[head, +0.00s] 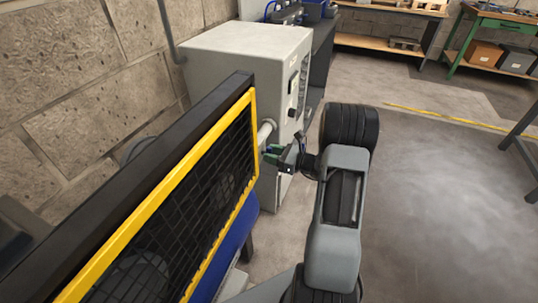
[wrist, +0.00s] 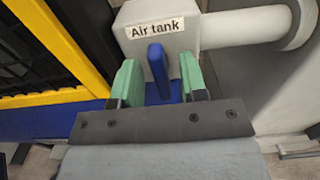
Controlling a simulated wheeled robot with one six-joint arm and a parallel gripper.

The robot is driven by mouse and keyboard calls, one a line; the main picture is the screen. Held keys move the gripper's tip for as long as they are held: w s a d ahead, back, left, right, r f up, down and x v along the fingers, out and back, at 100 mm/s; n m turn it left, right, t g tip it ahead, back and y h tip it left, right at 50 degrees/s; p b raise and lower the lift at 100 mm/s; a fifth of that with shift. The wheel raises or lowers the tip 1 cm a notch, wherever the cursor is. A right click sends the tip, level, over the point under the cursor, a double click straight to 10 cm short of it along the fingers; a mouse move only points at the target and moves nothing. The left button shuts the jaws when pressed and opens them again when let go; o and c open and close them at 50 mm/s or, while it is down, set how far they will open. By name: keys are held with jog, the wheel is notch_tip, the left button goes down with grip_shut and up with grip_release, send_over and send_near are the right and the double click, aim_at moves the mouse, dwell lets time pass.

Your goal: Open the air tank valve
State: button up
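The air tank valve is a pale block (wrist: 185,20) labelled "Air tank" with a blue lever handle (wrist: 158,68) standing upright in the wrist view. My gripper (wrist: 158,82) has green fingers. It is open, with one finger on each side of the blue handle and a visible gap on both sides. In the head view my gripper (head: 274,155) reaches left to the end of the mesh guard, and the handle cannot be made out there.
A yellow-framed mesh guard (head: 152,212) stands close on the left of my gripper. A grey cabinet (head: 235,62) stands just behind. A pale pipe (wrist: 235,26) runs right from the valve block. The floor (head: 440,200) on the right is open.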

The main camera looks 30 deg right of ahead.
jog(key=shift+w+a, duration=0.35)
jog(key=shift+w, duration=0.05)
jog(key=shift+c, duration=0.2)
grip_shut()
